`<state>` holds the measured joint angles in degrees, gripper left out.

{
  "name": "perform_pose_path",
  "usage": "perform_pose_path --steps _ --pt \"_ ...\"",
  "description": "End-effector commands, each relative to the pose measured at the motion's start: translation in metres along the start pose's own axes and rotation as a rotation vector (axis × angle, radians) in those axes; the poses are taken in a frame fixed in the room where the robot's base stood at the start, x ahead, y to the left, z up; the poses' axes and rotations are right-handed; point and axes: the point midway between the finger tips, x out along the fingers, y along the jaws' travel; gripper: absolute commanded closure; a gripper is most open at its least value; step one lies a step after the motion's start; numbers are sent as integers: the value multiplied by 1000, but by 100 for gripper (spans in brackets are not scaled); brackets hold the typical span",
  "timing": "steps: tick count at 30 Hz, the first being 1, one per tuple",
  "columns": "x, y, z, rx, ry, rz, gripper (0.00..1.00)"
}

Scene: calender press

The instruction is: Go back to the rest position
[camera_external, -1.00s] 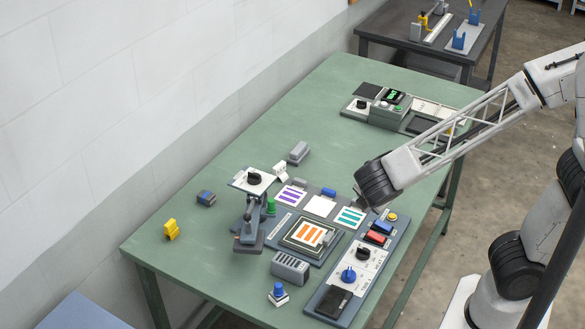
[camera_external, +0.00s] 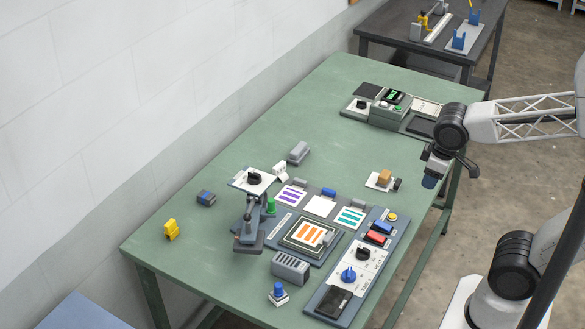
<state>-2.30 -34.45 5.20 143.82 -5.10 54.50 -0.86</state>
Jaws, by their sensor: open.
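My gripper (camera_external: 431,176) hangs over the right edge of the green table (camera_external: 300,113), pointing down. It is open, and I see nothing held in it. It is apart from the things on the table. The press station (camera_external: 249,228) stands at the front of the table, with an orange-striped sheet (camera_external: 308,233) on its plate. The fine detail of the fingertips is small in this view.
A control panel (camera_external: 362,257) with coloured buttons lies right of the press. A grey device (camera_external: 390,107) stands farther back. The table's middle is largely clear.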

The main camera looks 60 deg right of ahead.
Motion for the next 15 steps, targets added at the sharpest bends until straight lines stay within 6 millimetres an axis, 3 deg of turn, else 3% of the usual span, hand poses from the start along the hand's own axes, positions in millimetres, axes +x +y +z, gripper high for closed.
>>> perform_pose_path --steps 6,15 --pt "-8 3 10 114 35 -47 53" --pt "-9 3 12 128 39 -54 53"
